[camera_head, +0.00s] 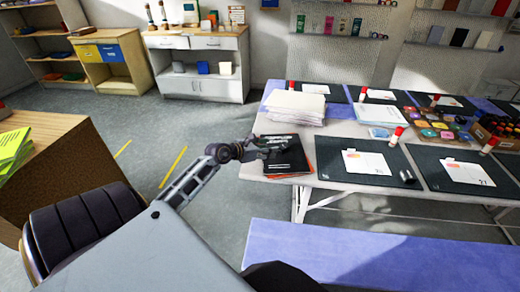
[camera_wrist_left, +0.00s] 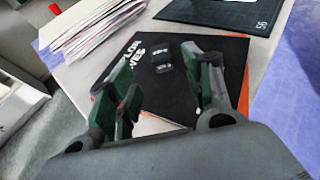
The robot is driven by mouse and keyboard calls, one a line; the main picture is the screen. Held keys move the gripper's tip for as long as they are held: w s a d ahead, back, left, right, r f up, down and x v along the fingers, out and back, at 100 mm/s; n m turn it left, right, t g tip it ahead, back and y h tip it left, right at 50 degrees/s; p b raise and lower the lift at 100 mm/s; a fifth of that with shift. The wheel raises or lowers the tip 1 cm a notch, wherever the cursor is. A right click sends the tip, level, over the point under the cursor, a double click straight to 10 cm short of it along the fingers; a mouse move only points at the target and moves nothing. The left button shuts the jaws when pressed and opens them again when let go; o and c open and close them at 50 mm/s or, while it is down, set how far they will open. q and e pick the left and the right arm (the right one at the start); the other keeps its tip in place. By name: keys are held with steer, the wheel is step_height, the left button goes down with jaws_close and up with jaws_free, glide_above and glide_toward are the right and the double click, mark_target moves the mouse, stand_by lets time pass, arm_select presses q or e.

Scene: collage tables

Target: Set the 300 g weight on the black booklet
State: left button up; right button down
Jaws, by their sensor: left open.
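The black booklet (camera_head: 294,157) lies near the left end of the long table, on top of an orange-edged sheet or booklet. In the left wrist view the black booklet (camera_wrist_left: 215,45) has pale lettering on its left side. A small dark object with pale marks (camera_wrist_left: 162,58) is on the booklet and looks like the weight; its label is too small to read. My left gripper (camera_head: 272,151) is over the booklet. In the wrist view its open fingers (camera_wrist_left: 158,76) are on either side of the small object, apart from it. My right gripper is not in view.
A tall stack of white paper (camera_head: 294,105) stands just behind the booklet. A dark mat (camera_head: 340,145) with a card and a dark cylinder (camera_head: 407,176) lies to the right. A blue-violet bench (camera_head: 330,255) runs along the near side of the table.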

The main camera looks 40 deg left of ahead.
arm_select(q)
steer(key=shift+v, duration=1.8)
